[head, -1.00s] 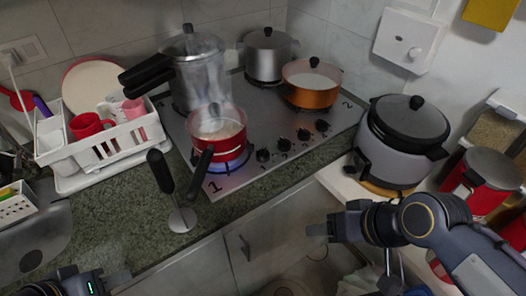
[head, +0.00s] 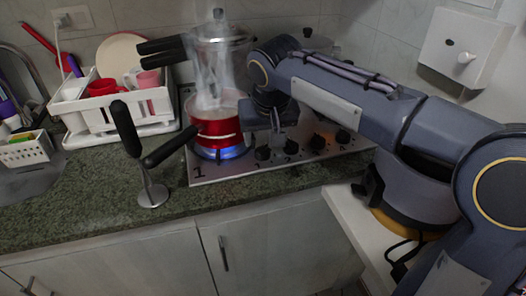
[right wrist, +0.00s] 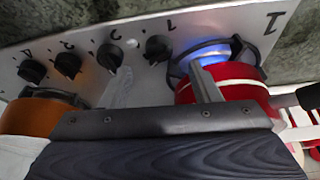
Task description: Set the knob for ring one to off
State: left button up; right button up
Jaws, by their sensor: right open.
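The knob nearest ring one (head: 262,153) is black and sits at the left end of the row on the hob's front; it also shows in the right wrist view (right wrist: 158,48). Its exact pointer angle is too small to tell. Ring one glows blue (right wrist: 222,48) under a steaming red pot (head: 218,125). My right gripper (head: 278,128) is over the hob, just behind the knobs and right of the pot. In the right wrist view its fingers (right wrist: 164,86) are apart and empty, with the knob beyond them. My left gripper is out of view.
Several other black knobs (head: 317,142) continue rightward. A steel pressure cooker (head: 222,50) is behind the red pot. A black-handled utensil (head: 152,195) stands on the counter, left of the hob.

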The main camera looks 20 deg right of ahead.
aim_at(263, 148)
jog(key=x, duration=0.5)
jog(key=shift+d+f+b, duration=0.1)
jog(key=shift+f+b, duration=0.25)
jog(key=shift+b, duration=0.05)
jog(key=c, duration=1)
